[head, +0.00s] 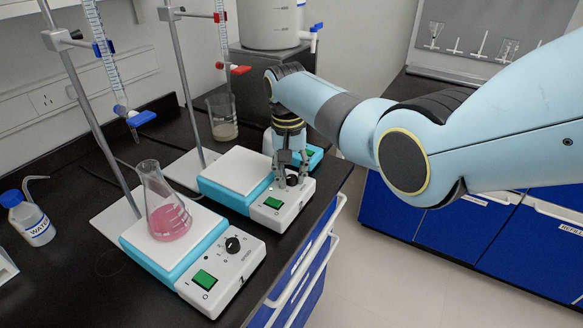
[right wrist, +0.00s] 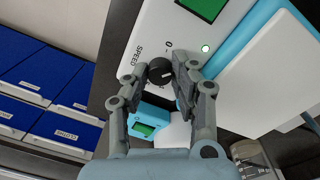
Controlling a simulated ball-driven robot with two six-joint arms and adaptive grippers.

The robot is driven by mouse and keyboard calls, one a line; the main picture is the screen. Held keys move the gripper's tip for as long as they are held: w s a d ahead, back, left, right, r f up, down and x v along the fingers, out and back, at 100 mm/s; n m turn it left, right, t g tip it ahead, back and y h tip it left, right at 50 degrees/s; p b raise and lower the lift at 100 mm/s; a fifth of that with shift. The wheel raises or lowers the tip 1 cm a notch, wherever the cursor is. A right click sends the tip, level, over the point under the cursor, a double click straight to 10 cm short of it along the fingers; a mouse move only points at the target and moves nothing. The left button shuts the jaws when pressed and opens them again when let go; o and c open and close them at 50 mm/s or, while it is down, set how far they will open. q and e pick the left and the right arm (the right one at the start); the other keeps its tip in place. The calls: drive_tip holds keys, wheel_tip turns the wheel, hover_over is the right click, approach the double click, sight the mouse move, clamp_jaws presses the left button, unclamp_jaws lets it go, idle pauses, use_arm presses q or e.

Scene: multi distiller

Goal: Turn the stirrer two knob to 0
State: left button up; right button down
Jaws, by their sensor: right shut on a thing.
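The far stirrer (head: 245,180) has a white plate, a blue body and a white front panel. My right gripper (head: 291,180) reaches down onto this panel and is shut on the black knob (right wrist: 160,71). In the right wrist view the two fingers (right wrist: 160,84) sit on either side of the knob. The panel reads SPEED beside the knob, and a 0 mark (right wrist: 168,45) is printed near it. A small round light (right wrist: 206,48) on the panel shows pale green. The exact angle of the knob's pointer is hard to read. My left gripper is out of view.
A near stirrer (head: 160,244) has its own black knob (head: 233,244) and carries a flask of pink liquid (head: 168,218). Burette stands rise behind both stirrers. A beaker (head: 222,120) and a water bottle (head: 30,220) stand on the black bench. A small blue device (right wrist: 148,121) lies beside the far stirrer.

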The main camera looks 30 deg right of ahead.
sight(289, 178)
drive_tip(key=n+p, duration=0.1)
drive_tip(key=n, duration=0.1)
drive_tip(key=n+p, duration=0.1)
drive_tip(key=n, duration=0.1)
drive_tip(key=shift+r+n+p, duration=0.2)
drive_tip(key=shift+n+p, duration=0.1)
drive_tip(key=n+p, duration=0.1)
drive_tip(key=n, duration=0.4)
drive_tip(key=shift+f+t+p, duration=0.1)
drive_tip(key=shift+t+p, duration=0.2)
drive_tip(key=shift+p, duration=0.1)
drive_tip(key=c, duration=1.4)
unclamp_jaws()
drive_tip(key=shift+o, duration=0.2)
wheel_tip(289, 178, up, 12)
drive_tip(key=shift+a, duration=0.3)
